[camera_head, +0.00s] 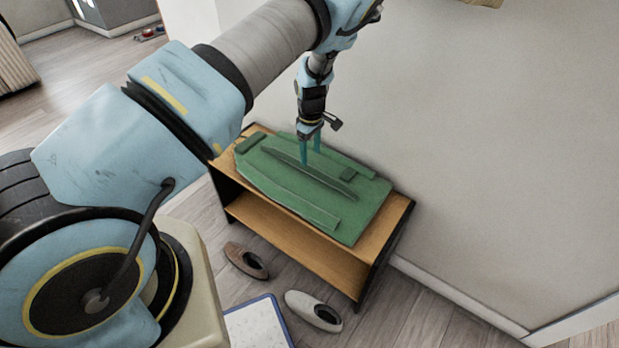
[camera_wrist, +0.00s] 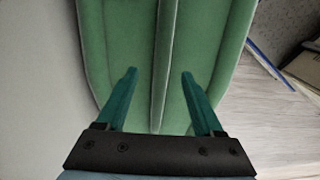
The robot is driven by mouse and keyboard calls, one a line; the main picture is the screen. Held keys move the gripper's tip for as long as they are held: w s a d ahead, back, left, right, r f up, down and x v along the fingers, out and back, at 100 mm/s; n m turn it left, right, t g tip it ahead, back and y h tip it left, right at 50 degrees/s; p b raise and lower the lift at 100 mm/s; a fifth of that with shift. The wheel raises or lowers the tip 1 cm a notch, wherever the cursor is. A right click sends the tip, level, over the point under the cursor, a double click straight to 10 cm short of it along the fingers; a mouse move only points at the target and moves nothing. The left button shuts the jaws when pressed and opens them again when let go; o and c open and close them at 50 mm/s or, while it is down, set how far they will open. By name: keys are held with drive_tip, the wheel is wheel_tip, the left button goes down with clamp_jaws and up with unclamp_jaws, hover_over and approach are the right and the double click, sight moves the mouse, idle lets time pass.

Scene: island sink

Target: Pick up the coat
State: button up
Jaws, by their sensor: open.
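The green coat (camera_head: 335,212) lies folded flat on top of a low wooden shelf. It has a raised ridge along its middle and fills most of the shelf top. My gripper (camera_head: 310,150) points down over the coat's middle, and its fingers look close to the cloth. In the wrist view my gripper (camera_wrist: 158,75) is open, with its two teal fingers apart. The coat (camera_wrist: 205,45) fills the middle of that view, and its raised ridge runs between the fingers. I cannot tell whether the fingertips touch the cloth.
The wooden shelf (camera_head: 397,215) stands against a plain wall (camera_head: 480,130). A brown shoe (camera_head: 247,261) and a grey shoe (camera_head: 313,310) lie on the floor in front. A blue-edged white board (camera_head: 258,325) lies near them. The lower shelf (camera_head: 290,240) looks empty.

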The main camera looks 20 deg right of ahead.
sight(309, 167)
drive_tip(key=f, duration=0.1)
drive_tip(key=f+p, duration=0.1)
drive_tip(key=f, duration=0.3)
drive_tip(key=shift+a, duration=0.3)
drive_tip(key=shift+w+f, duration=0.1)
drive_tip(key=shift+f, duration=0.45)
drive_tip(key=shift+f, duration=0.15)
drive_tip(key=shift+c, duration=0.4)
clamp_jaws()
idle(0.6)
